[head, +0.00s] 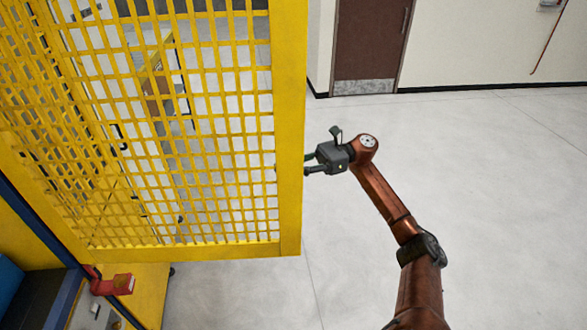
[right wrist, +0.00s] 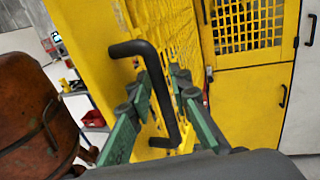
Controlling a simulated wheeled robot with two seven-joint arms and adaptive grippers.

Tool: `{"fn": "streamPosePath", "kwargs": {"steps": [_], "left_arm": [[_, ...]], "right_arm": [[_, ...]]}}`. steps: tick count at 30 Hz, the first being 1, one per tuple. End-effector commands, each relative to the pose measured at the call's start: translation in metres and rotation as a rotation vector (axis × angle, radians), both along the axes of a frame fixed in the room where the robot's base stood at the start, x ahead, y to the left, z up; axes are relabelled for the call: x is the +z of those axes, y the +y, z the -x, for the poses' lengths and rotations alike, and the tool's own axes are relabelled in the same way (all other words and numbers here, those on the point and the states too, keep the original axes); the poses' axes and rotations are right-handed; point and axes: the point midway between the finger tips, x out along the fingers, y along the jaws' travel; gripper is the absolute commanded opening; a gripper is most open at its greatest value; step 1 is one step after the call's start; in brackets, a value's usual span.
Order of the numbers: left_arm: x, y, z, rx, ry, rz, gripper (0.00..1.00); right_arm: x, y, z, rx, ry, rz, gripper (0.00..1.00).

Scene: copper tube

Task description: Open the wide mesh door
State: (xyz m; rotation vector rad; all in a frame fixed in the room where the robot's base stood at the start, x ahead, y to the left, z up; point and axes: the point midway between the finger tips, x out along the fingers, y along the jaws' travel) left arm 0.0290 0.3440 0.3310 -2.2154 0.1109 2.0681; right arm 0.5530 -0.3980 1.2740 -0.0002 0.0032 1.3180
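The wide yellow mesh door (head: 290,130) stands large at the left of the head view, its free edge and lower corner out over the floor. My right gripper (head: 306,163) is at the right edge of this door. The handle is hidden in the head view. My left gripper is not in view.
Pale floor (head: 490,180) is clear right of the door. A brown door (head: 370,45) is in the back wall. A red item (head: 115,285) sits low at the left. In the wrist view, a yellow cabinet front (right wrist: 245,100) with black handles stands at the right.

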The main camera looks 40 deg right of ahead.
Motion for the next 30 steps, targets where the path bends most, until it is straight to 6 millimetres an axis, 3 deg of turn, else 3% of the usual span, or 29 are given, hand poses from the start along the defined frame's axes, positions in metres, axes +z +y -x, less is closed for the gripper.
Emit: {"fn": "streamPosePath", "kwargs": {"steps": [5,18,30], "left_arm": [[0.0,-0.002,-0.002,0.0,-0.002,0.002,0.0],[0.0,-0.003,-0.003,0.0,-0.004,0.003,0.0],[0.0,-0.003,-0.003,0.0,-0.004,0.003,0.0]], "right_arm": [[0.0,-0.022,0.005,-0.006,0.002,0.0,0.18],[0.0,-0.103,0.026,-0.005,0.002,0.0,0.18],[-0.001,-0.117,0.03,-0.002,0.002,0.0,0.18]]}}
